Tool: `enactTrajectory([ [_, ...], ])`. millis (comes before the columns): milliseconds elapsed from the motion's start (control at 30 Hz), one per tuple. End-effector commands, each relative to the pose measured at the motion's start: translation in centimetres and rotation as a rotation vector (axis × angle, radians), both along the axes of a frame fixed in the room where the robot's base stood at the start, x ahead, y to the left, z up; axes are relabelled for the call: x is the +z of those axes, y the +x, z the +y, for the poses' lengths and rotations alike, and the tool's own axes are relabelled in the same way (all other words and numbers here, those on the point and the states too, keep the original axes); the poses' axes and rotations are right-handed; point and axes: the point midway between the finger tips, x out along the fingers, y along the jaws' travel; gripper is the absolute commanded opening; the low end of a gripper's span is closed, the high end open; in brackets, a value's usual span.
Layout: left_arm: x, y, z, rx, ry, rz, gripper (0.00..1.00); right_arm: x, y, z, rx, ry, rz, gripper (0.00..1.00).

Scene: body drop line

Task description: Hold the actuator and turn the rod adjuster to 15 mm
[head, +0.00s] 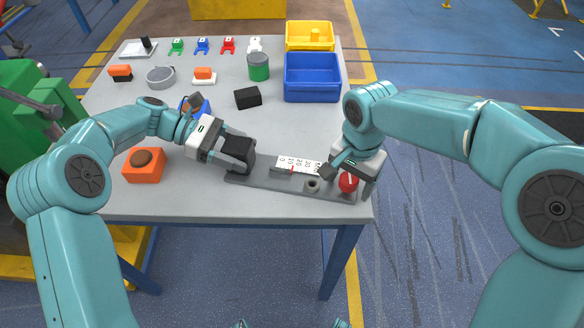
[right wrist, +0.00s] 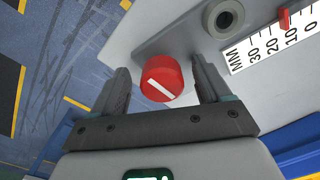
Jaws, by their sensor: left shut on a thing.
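The actuator (head: 265,181) is a long dark grey base on the table's front part, with a white millimetre scale (head: 300,163) and a red knob, the rod adjuster (head: 348,182), at its right end. My left gripper (head: 240,153) is shut on the actuator's left end, partly hiding it. My right gripper (head: 346,174) is over the knob. In the right wrist view my right gripper (right wrist: 163,72) is open, its fingers on both sides of the knob (right wrist: 161,79) with gaps. The knob's white line lies aslant. A red pointer (right wrist: 285,20) stands near the 10 mark.
A grey round boss (right wrist: 223,18) sits beside the knob. An orange block (head: 144,172) is left of the actuator, a black block (head: 247,97) behind it. Blue (head: 312,90) and yellow (head: 310,46) bins stand at the back right. The table's front edge is close.

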Motion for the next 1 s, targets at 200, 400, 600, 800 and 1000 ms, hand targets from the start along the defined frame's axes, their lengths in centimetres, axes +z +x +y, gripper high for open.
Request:
enactTrajectory([
  [200,-0.5,-0.1,0.1,0.001,0.008,0.009,0.11,0.9,0.0,0.0,0.002,-0.001,-0.001,0.77],
  [400,-0.5,0.0,0.1,0.002,0.008,0.008,0.11,2.7,0.0,0.1,0.003,0.001,-0.001,0.77],
  [600,-0.5,0.0,0.1,0.002,0.008,0.008,0.11,4.5,0.0,0.1,0.003,0.001,-0.001,0.77],
  [800,-0.4,0.0,0.1,0.003,0.009,0.007,0.11,6.2,0.0,0.1,0.002,0.0,-0.001,0.77],
  [1000,-0.4,0.0,0.1,0.003,0.009,0.007,0.11,6.9,0.0,0.1,0.003,0.0,0.001,0.77],
])
